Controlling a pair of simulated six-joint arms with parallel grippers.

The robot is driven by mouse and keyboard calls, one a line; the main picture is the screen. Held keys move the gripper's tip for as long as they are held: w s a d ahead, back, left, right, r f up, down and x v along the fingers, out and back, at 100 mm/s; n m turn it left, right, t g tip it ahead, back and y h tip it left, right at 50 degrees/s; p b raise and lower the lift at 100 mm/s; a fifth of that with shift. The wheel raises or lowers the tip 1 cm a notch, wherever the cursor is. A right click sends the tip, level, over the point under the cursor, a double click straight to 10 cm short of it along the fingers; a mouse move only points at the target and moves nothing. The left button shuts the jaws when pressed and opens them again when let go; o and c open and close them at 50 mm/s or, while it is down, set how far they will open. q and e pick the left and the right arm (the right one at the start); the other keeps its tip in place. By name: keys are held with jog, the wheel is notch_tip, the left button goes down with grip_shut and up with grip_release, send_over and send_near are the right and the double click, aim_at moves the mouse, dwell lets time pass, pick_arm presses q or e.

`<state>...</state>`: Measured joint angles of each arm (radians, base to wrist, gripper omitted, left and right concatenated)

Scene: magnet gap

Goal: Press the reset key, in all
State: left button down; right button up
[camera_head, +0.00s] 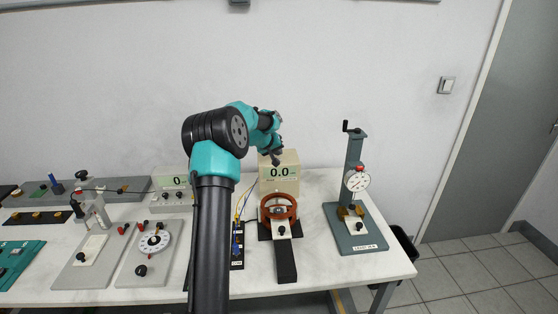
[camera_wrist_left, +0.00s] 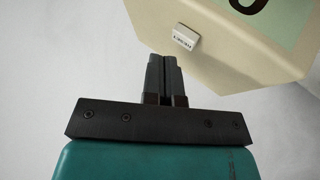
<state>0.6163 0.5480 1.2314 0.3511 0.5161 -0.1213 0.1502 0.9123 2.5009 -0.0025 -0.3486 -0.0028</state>
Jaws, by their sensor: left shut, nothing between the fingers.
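The cream meter box (camera_head: 287,186) stands at the back of the table with a green display reading 0.0. In the left wrist view the box (camera_wrist_left: 225,55) fills the upper right, with a small white key (camera_wrist_left: 185,38) on its face; its small dark lettering looks upside down. I take it as the reset key. My left gripper (camera_head: 276,161) is in front of the box's upper left in the head view. In the wrist view the gripper (camera_wrist_left: 165,58) is shut and empty, its tips just below and left of the key, apart from it in the picture. My right gripper is not seen.
A red-brown ring fixture (camera_head: 279,207) stands in front of the box. A dial-gauge stand (camera_head: 357,195) is to the right. A round dial plate (camera_head: 150,243) and other instruments lie left. Bare table shows right of the ring fixture.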

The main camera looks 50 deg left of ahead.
pick_arm(q)
jog(key=shift+r, duration=0.2)
jog(key=shift+r, duration=2.35)
